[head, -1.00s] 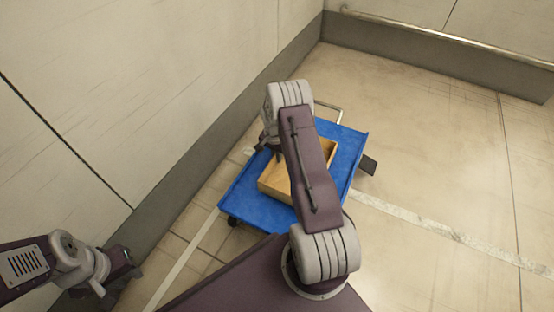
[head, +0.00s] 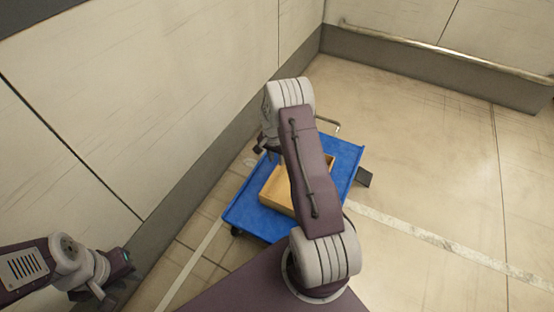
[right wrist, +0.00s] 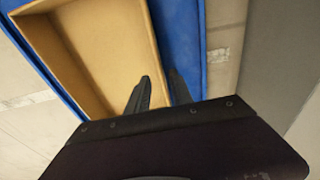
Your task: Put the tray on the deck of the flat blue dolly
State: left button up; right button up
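The tan, open-topped tray (head: 281,199) sits on the deck of the flat blue dolly (head: 258,222), partly hidden by my right arm. In the right wrist view the tray (right wrist: 86,50) is empty where visible, with the blue deck (right wrist: 180,35) beside it. My right gripper (right wrist: 159,78) is at the tray's side wall, one finger inside the tray and one outside. Its fingers stand apart with a gap around the wall. In the head view the right gripper (head: 271,150) is partly covered by its arm. My left gripper (head: 124,268) is at lower left, away from the tray; its fingers are unclear.
The dolly has a metal push handle (head: 328,124) at its far end. A wall (head: 150,110) with a grey base strip runs close along the left. A metal rail (head: 450,48) lines the back wall. The floor to the right (head: 440,165) is clear.

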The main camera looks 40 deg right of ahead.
notch_tip(320, 180, up, 3)
jog(key=shift+s+a+r+p, duration=0.1)
jog(key=shift+a+p, duration=0.05)
jog(key=shift+p, duration=0.45)
jog(key=s+a+r+n, duration=0.55)
jog(key=a+r, duration=0.35)
jog(key=a, duration=0.2)
jog(key=s+a+r+n, duration=0.2)
jog(key=s+a+n, duration=0.1)
jog(key=s, duration=0.3)
jog(key=s+a+r+n+y, duration=0.1)
jog(key=s+a+r+n, duration=0.2)
jog(key=s+a+n, duration=0.1)
jog(key=s+a, duration=0.1)
jog(key=s, duration=0.1)
jog(key=shift+s+a+r+t, duration=0.15)
jog(key=shift+s+a+t, duration=0.15)
jog(key=shift+s, duration=0.1)
